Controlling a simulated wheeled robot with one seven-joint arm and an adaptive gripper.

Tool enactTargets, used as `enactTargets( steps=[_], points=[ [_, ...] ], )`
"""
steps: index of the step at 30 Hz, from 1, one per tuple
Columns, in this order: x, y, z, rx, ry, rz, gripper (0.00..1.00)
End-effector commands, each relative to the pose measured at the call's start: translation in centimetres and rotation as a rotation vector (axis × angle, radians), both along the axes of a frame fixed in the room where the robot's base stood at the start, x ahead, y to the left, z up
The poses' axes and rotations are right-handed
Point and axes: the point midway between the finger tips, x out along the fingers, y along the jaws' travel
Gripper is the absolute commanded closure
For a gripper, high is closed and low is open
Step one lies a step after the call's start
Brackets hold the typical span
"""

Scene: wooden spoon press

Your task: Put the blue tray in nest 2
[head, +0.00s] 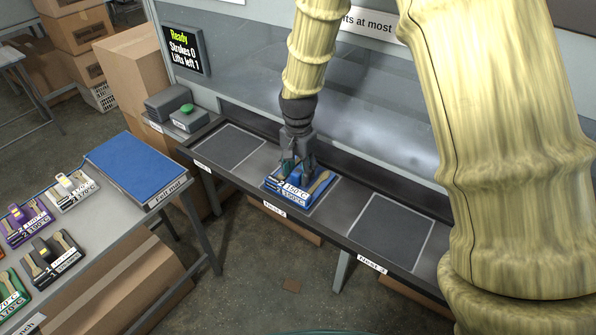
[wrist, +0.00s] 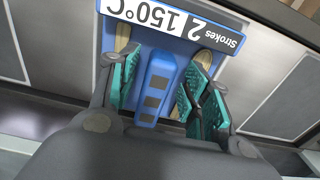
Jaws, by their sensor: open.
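The blue tray (head: 299,188) sits in the middle nest, labelled Nest 2 (head: 275,208), on the press ledge. Its label reads 2 strokes, 150°C, and wooden spoons lie on it. In the wrist view the blue tray (wrist: 190,48) lies flat below, its raised blue handle (wrist: 158,85) between my fingers. My gripper (head: 298,170) is right over the tray; in the wrist view my gripper (wrist: 160,85) has its green-padded fingers spread on both sides of the handle, with gaps showing.
Nest 1 (head: 230,147) at left and Nest 3 (head: 391,232) at right are empty. A screen (head: 183,50) reads Ready, Strokes 0, Lifts left 1. A green button (head: 187,108) stands left of the nests. The bench holds a blue felt mat (head: 135,165) and several other trays (head: 27,222).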

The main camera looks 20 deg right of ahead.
Motion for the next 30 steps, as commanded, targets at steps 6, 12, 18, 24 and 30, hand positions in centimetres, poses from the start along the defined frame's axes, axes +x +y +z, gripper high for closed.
enactTargets(
  steps=[6,12,18,24,30],
  points=[
    [0.1,0.0,2.5,-0.001,-0.003,0.001,0.52],
    [0.1,0.0,5.4,-0.001,-0.003,0.000,0.52],
    [0.1,0.0,8.4,0.000,-0.003,0.001,0.52],
    [0.1,0.0,10.6,0.000,-0.003,0.000,0.52],
    [0.0,0.0,11.5,0.000,0.000,-0.001,0.52]
  ],
)
